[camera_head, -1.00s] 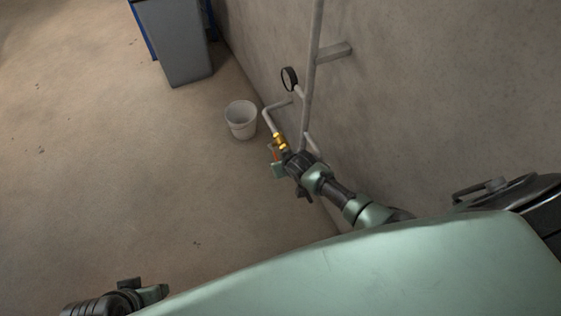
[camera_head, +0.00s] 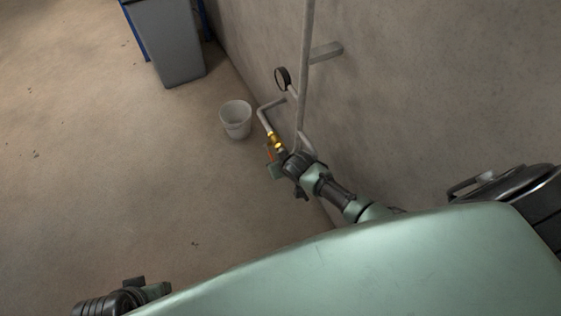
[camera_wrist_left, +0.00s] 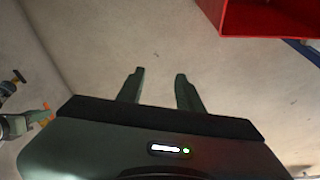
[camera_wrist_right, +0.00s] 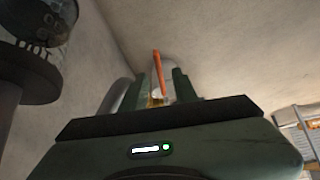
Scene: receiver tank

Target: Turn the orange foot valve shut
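The foot valve is a small brass body (camera_head: 275,139) on a thin grey pipe low by the wall, with an orange lever (camera_head: 269,153). My right gripper (camera_head: 273,167) is at the lever. In the right wrist view the orange lever (camera_wrist_right: 157,70) stands between the two fingers of my right gripper (camera_wrist_right: 159,75), with visible gaps beside it. The brass (camera_wrist_right: 155,101) is partly hidden by the gripper body. My left gripper (camera_head: 160,289) is far from the valve at the lower left; its fingers (camera_wrist_left: 160,72) are apart and empty.
A white bucket (camera_head: 236,120) stands on the floor left of the pipe. A round gauge (camera_head: 283,78) and a vertical pipe (camera_head: 306,70) are near the wall. A grey bin (camera_head: 170,45) stands farther back. The floor on the left is clear. A red object (camera_wrist_left: 265,18) shows in the left wrist view.

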